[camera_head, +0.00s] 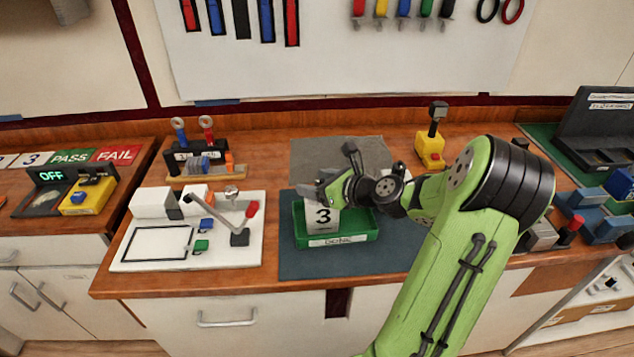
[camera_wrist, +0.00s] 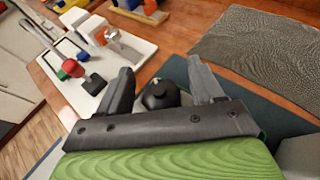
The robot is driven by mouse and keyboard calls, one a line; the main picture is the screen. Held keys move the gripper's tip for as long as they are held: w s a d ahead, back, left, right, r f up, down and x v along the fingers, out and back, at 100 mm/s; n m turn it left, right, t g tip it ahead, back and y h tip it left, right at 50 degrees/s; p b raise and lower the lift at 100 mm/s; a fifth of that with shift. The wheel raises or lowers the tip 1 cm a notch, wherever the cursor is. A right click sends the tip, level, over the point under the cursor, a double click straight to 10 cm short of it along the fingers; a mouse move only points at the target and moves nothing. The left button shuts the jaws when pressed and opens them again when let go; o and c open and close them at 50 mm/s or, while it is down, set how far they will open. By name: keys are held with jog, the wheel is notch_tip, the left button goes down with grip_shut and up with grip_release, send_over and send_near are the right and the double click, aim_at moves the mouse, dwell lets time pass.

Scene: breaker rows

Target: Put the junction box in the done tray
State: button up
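A light grey box marked 3 (camera_head: 323,217), which I take for the junction box, is at the left part of the green done tray (camera_head: 345,240). It looks upright and within the tray walls; its base is hidden. My gripper (camera_head: 318,190) is at the top of this box, reaching in from the right. In the wrist view my gripper (camera_wrist: 160,78) has its two dark fingers spread, with a black rounded knob (camera_wrist: 160,96) between them and visible gaps at its sides. I cannot tell whether the knob belongs to the box.
The tray stands on a dark blue mat (camera_head: 300,267). A white board (camera_head: 225,255) with a lever clamp and small blocks is at the left. A grey textured mat (camera_head: 372,150) lies behind. A yellow device (camera_head: 430,147) stands at the back right.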

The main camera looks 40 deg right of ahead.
jog(key=shift+r, duration=0.1)
jog(key=p+v, duration=0.3)
jog(key=v, duration=0.9)
jog(key=a+n+g, duration=0.8)
jog(key=a+n, duration=1.1)
jog(key=s+a+r+n+h, duration=0.1)
jog(key=s+a+r+n, duration=0.1)
jog(key=s+n, duration=0.4)
jog(key=s+a+r+n+h, duration=0.1)
jog(key=s+a+r+n, duration=0.2)
jog(key=n, duration=0.6)
jog(key=s, duration=0.2)
jog(key=shift+s+a, duration=0.3)
jog(key=shift+s, duration=0.1)
